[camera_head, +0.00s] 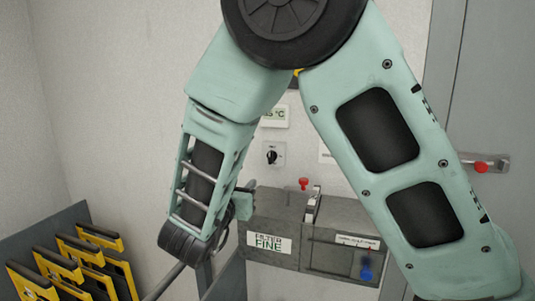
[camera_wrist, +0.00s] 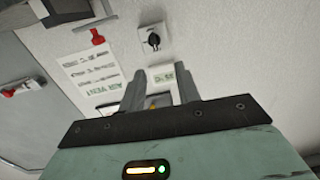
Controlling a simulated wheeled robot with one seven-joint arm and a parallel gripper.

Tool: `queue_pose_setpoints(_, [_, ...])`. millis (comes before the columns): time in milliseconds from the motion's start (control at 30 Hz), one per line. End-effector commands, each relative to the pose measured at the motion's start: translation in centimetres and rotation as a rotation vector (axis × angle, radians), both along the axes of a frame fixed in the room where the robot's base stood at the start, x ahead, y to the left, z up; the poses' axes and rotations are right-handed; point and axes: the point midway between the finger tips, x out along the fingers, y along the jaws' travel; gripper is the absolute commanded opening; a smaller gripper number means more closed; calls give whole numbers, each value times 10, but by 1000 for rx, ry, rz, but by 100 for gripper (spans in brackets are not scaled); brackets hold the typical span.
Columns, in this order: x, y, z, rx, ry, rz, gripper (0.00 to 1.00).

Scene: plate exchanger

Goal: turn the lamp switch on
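The lamp switch is a black rotary knob on a small white plate (camera_head: 271,155) on the back wall, above the grey box. It also shows in the wrist view, near the top centre (camera_wrist: 153,42), with its knob tilted in the picture. Its marks are too small to read. My gripper (camera_wrist: 160,67) is open and empty, its two grey fingers apart. The switch lies beyond the fingertips, apart from them. In the head view my gripper is mostly hidden behind my forearm and wrist, low and left of the switch.
A grey box labelled FILTER FINE (camera_head: 312,207) with a red knob (camera_head: 304,184) stands below the switch. A temperature sign (camera_head: 274,116) is above it. A rack of yellow-framed plates (camera_head: 83,262) is at lower left. A red-handled latch (camera_head: 481,167) is at right.

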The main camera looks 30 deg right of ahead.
Motion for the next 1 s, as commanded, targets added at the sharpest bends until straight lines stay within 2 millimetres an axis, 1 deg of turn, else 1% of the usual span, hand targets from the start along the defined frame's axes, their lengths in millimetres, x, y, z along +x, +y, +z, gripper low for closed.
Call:
queue_pose_setpoints(33, [-2, -3, 4, -20, -9, -25, 33])
queue_pose_setpoints(133, [-2, -10, 7, -36, -15, -50, 33])
queue_pose_setpoints(267, [8, -24, 9, -39, -17, -53, 33])
queue_pose_setpoints(800, [76, -111, 11, -36, -15, -50, 33])
queue_pose_setpoints(900, [86, -124, 10, -36, -15, -49, 33])
queue_pose_setpoints(1000, [94, -133, 9, -35, -16, -48, 33])
